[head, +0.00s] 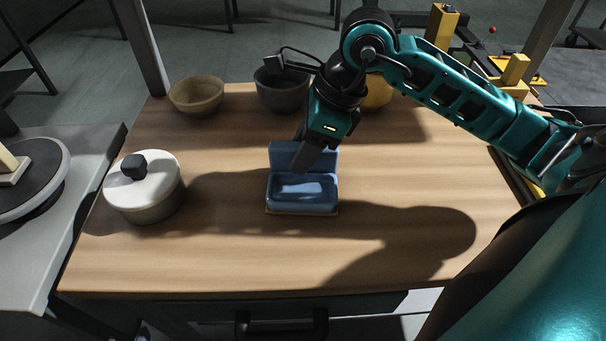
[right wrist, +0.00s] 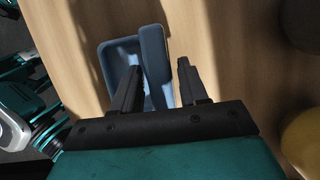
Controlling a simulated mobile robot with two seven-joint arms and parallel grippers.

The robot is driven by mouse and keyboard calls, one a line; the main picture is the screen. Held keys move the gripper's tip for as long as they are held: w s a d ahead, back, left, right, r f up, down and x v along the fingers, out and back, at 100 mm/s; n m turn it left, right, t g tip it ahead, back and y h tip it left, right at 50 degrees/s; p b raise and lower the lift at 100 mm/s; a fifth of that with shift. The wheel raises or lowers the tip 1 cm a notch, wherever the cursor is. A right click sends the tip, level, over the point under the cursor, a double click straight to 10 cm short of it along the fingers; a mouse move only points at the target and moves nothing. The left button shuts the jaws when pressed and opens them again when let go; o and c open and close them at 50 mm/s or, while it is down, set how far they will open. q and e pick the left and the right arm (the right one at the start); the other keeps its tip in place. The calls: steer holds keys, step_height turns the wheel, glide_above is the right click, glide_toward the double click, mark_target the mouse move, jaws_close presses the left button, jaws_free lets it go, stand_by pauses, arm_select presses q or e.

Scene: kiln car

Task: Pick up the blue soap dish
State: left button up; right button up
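The blue soap dish (head: 302,197) sits on the wooden table, with a shallow tray in front and a raised back wall. My right gripper (head: 305,160) points down over its back part. In the right wrist view the gripper (right wrist: 160,65) is open, and the upright wall of the soap dish (right wrist: 154,50) shows between its two fingers. The tray lies left of the wall, partly behind the left finger. I cannot tell whether the fingers touch the dish. My left gripper is not in view.
A lidded pot (head: 150,205) stands left on the table (head: 230,260). A tan bowl (head: 197,96), a dark bowl (head: 280,97) and a yellow vessel (head: 378,94) stand along the back. A grey side surface (head: 75,175) lies left. The table's front is clear.

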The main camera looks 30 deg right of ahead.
jaws_close()
steer(key=shift+r, duration=0.1)
stand_by(0.4)
